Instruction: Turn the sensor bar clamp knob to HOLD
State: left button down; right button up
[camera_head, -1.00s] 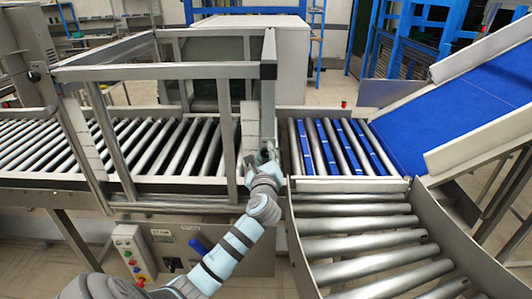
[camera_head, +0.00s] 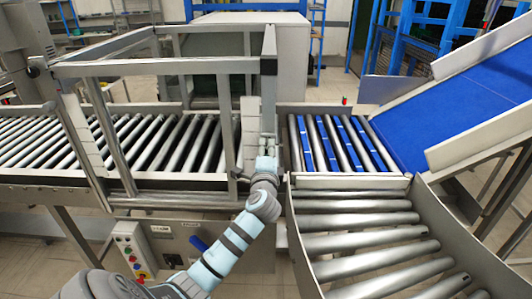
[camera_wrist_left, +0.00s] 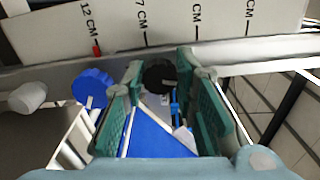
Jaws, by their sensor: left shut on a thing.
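My left gripper (camera_head: 267,150) reaches up to the side of the conveyor at the end of the metal frame. In the left wrist view, its two green-padded fingers (camera_wrist_left: 168,88) stand on either side of a black round knob (camera_wrist_left: 160,76) and are shut on it. A blue round knob (camera_wrist_left: 92,87) with a pale mark sits to the left, outside the fingers. Behind them runs a pale scale plate (camera_wrist_left: 185,20) with CM marks and a red pointer (camera_wrist_left: 97,50). I cannot read any HOLD label. My right gripper is not in view.
A roller conveyor (camera_head: 60,145) runs on the left under the metal frame (camera_head: 165,68). Curved rollers (camera_head: 365,222) lie to the right, and a blue belt (camera_head: 450,105) slopes up beyond them. A button box (camera_head: 133,250) hangs below the conveyor.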

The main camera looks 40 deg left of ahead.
pick_arm(q)
jog(key=shift+n+b, duration=0.4)
jog(key=shift+n, duration=1.2)
jog(key=c, duration=1.3)
grip_release()
jog(key=v, duration=1.2)
